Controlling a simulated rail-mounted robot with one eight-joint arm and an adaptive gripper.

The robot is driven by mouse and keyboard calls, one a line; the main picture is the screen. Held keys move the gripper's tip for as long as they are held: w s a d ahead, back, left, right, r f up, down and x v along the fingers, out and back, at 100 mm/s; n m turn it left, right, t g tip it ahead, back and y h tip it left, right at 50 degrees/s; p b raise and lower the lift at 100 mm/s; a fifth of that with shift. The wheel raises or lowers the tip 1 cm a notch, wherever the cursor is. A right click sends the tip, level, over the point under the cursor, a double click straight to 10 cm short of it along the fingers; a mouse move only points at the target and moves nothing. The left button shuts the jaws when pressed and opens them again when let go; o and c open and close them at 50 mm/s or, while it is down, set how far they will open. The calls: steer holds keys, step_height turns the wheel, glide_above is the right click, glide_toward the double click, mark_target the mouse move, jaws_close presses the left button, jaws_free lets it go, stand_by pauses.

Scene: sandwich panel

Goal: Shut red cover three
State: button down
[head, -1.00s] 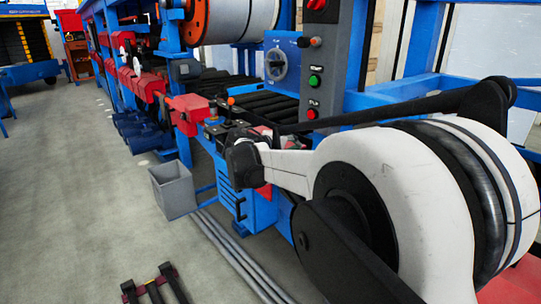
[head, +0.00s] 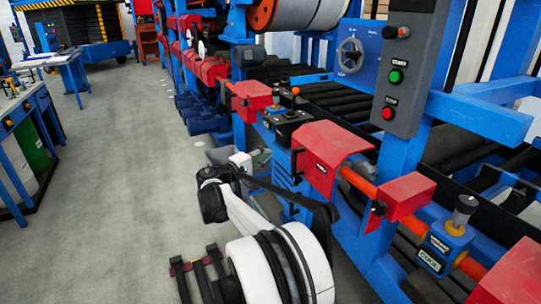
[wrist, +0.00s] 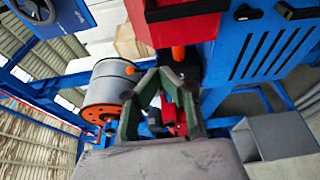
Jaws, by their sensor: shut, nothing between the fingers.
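Several red covers sit along the blue machine frame in the head view. The large one (head: 328,152) stands with its lid raised and tilted, beside an orange bar. A smaller red cover (head: 402,195) is to its right and another (head: 252,95) is farther back. Another red cover (head: 515,278) is cut off at the lower right. I cannot tell which is number three. In the wrist view my gripper (wrist: 160,82) has its dark green fingers shut and empty, below a large red cover (wrist: 185,25). A smaller red part (wrist: 178,115) shows behind the fingers.
A grey control post (head: 410,75) with buttons and a blue dial panel (head: 352,55) stand above the rollers. A sensor (head: 452,230) sits between covers at the right. A grey bin (wrist: 278,138) is at the wrist view's right.

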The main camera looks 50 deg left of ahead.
steer(key=w+b, duration=0.2)
steer(key=w, duration=0.6)
steer(key=shift+s+d+b, duration=0.25)
steer(key=shift+d, duration=0.65)
steer(key=shift+s+d+b, duration=0.2)
steer(key=shift+s+d, duration=0.05)
steer(key=shift+d, duration=0.6)
